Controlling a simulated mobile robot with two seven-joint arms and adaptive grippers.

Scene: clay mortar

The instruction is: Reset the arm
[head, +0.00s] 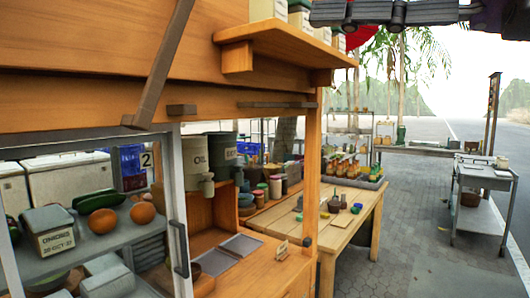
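A small dark brown vessel (334,204) stands on the light wooden table (345,222) in the middle. It may be a clay mortar, but it is too small to tell.
A wooden stall counter (268,270) and a glass-fronted cabinet (180,240) with vegetables and boxes fill the left, close by. A wooden shelf (285,38) juts out above. A metal cart (483,178) stands at the right. Paved ground (415,235) between table and cart is clear.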

